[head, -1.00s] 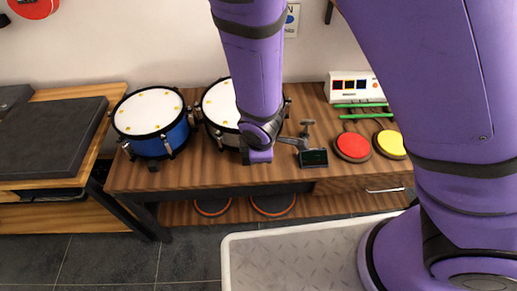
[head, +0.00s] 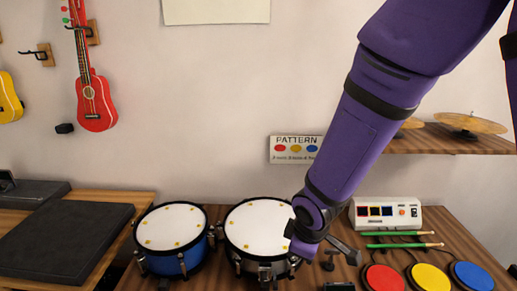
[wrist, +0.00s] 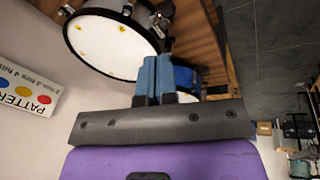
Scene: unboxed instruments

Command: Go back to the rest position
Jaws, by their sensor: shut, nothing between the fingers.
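My gripper (wrist: 152,78) shows in the wrist view with its two blue fingers together and nothing between them. In the head view, my purple arm comes down from the upper right, and its end is in front of the right edge of the silver drum (head: 258,228). The fingers cannot be made out there. In the wrist view, the white head of a drum (wrist: 103,45) is beyond the fingers to the left, and a blue drum (wrist: 186,76) is behind them.
A blue drum (head: 171,240) is left of the silver one. Red (head: 383,278), yellow (head: 429,278) and blue (head: 472,275) pads, green sticks (head: 400,245) and a white button box (head: 386,214) are to the right. A pattern sign (head: 296,149) and a cymbal shelf (head: 450,140) are above.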

